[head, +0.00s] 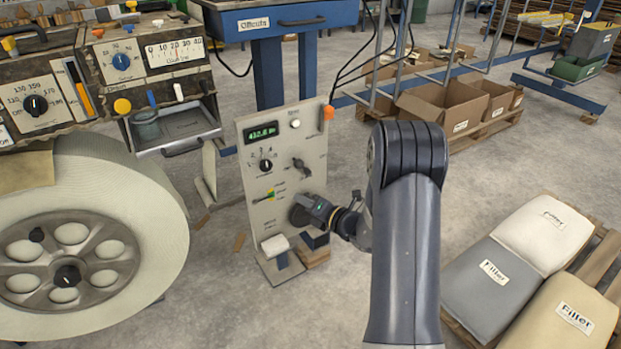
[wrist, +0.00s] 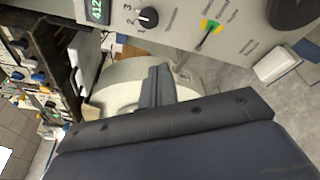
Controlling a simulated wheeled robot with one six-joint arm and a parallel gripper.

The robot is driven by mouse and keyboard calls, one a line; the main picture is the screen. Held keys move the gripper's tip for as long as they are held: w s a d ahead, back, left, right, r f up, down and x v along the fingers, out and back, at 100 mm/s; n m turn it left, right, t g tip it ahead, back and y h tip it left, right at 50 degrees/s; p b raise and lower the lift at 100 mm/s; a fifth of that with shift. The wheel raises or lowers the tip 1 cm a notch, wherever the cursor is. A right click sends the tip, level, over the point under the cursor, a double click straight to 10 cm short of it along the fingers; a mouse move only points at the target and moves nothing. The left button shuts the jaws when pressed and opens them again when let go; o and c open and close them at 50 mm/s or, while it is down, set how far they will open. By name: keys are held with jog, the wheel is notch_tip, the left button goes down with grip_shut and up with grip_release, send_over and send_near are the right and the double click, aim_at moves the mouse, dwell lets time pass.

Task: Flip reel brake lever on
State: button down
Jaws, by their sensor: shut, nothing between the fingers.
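A grey control panel (head: 285,150) stands right of the big reel. On it, a small lever (head: 264,197) with a yellow and green mark points left; it also shows at the top of the wrist view (wrist: 210,31). The labels are too small to read, so I cannot tell whether this is the reel brake lever. An orange-tipped lever (head: 328,113) is at the panel's upper right edge. My gripper (wrist: 153,85) is shut and empty, apart from the lever. In the head view its body is low in front of the panel's right side, and its fingertips are not clear.
The large white reel (head: 160,215) stands at the left. The panel carries a selector knob (head: 265,164), a dark switch (head: 300,165) and a round black part (head: 298,215). A white pad (head: 275,245) sticks out at its foot. Filler bags (head: 500,270) lie at the right.

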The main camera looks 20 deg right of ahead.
aim_at(302, 167)
jog(key=d+f+m, duration=0.1)
jog(key=w+d+f+m+t+h, duration=0.1)
jog(key=w+d, duration=0.1)
jog(key=shift+w+d+f+m+h+b, duration=0.25)
jog(key=shift+d+f+m+h+b, duration=0.05)
jog(key=shift+d+f+m, duration=0.1)
jog(key=shift+a, duration=0.1)
jog(key=w+a+b, duration=0.1)
jog(key=w+b, duration=0.2)
jog(key=w, duration=0.8)
jog(key=shift+w+a+r, duration=0.2)
jog(key=shift+a+r, duration=0.15)
jog(key=shift+r, duration=0.05)
jog(key=shift+r, duration=0.15)
jog(key=shift+w+d+r+m+p, duration=0.1)
jog(key=shift+d+r+m+p, duration=0.1)
jog(key=shift+m+p, duration=0.15)
